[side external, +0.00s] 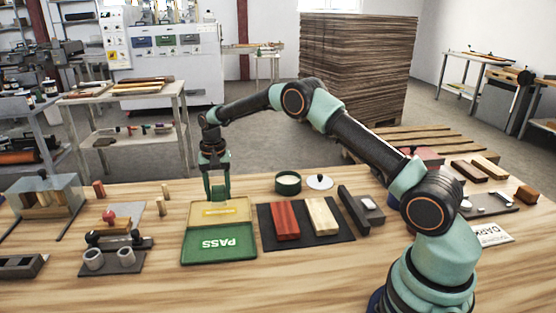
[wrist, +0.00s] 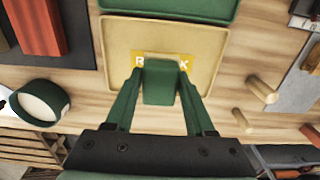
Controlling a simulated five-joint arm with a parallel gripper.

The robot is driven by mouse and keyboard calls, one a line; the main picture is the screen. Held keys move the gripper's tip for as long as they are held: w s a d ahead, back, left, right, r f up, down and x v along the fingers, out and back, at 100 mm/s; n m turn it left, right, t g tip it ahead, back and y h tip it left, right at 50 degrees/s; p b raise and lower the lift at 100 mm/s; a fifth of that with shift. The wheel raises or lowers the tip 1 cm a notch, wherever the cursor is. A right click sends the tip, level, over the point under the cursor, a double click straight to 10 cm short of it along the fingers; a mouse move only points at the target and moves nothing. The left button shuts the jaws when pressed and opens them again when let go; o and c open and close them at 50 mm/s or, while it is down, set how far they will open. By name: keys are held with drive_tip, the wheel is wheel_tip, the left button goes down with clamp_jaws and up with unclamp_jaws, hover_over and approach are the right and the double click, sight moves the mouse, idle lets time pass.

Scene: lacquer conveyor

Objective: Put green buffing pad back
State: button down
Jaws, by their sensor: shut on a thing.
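My gripper (side external: 217,193) is shut on the green buffing pad, over the tan half of a two-part tray (side external: 237,208). In the wrist view the pad (wrist: 160,84) is a small green block between the two green fingers of my gripper (wrist: 158,88). It covers the middle of a yellow label (wrist: 187,62) on the tan tray (wrist: 112,40). In the side view the pad blends with the green fingers, and I cannot tell whether it touches the tray.
The tray's green half (side external: 219,247) reads PASS. A dark mat (side external: 307,238) with red and pale blocks lies right of it. A green tin (side external: 288,184) and white lid (side external: 320,182) stand behind. Wooden pegs (side external: 162,208) and a grey plate with cups (side external: 128,262) are left. The front tabletop is clear.

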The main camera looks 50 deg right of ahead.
sight(220, 202)
drive_tip(key=shift+f, duration=1.85)
drive_tip(key=shift+f, duration=0.1)
drive_tip(key=shift+c, duration=1.3)
unclamp_jaws()
